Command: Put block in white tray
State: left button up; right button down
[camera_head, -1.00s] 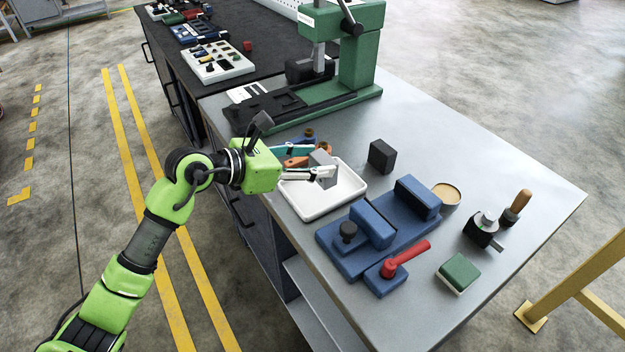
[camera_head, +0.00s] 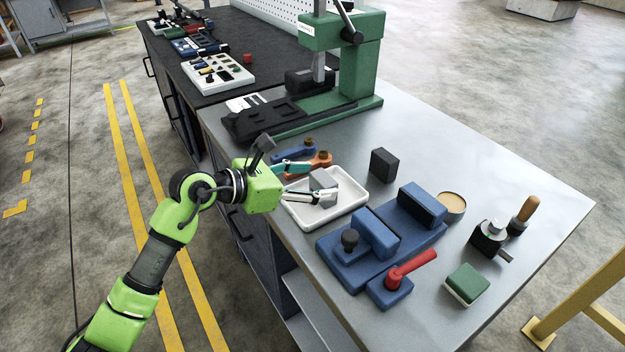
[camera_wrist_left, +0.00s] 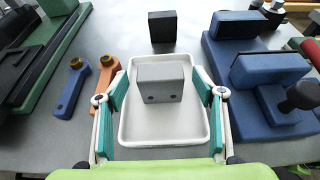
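The grey block (camera_head: 322,179) sits inside the white tray (camera_head: 352,202), toward its far left part in the head view. In the left wrist view the block (camera_wrist_left: 160,84) shows two small dark holes on its near face, and the tray (camera_wrist_left: 165,133) surrounds it. My left gripper (camera_head: 324,177) is open, with one finger on each side of the block. In the left wrist view gaps show between the block and both fingers of the gripper (camera_wrist_left: 160,90). My right gripper is out of view.
A black block (camera_head: 384,164) stands behind the tray. A blue fixture (camera_head: 390,235) with a red handle (camera_head: 412,266) is at its right. Orange (camera_head: 322,160) and blue (camera_head: 290,153) handled parts lie at its left. A green press (camera_head: 355,75) stands at the back.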

pick_arm(q)
jog(key=shift+r, duration=0.1)
jog(key=shift+s+a+r, duration=0.1)
jog(key=shift+a+r, duration=0.05)
jog(key=p+v, duration=0.2)
jog(key=v, duration=0.9)
jog(key=shift+a, duration=0.25)
jog(key=shift+s+r, duration=0.1)
jog(key=shift+s, duration=0.05)
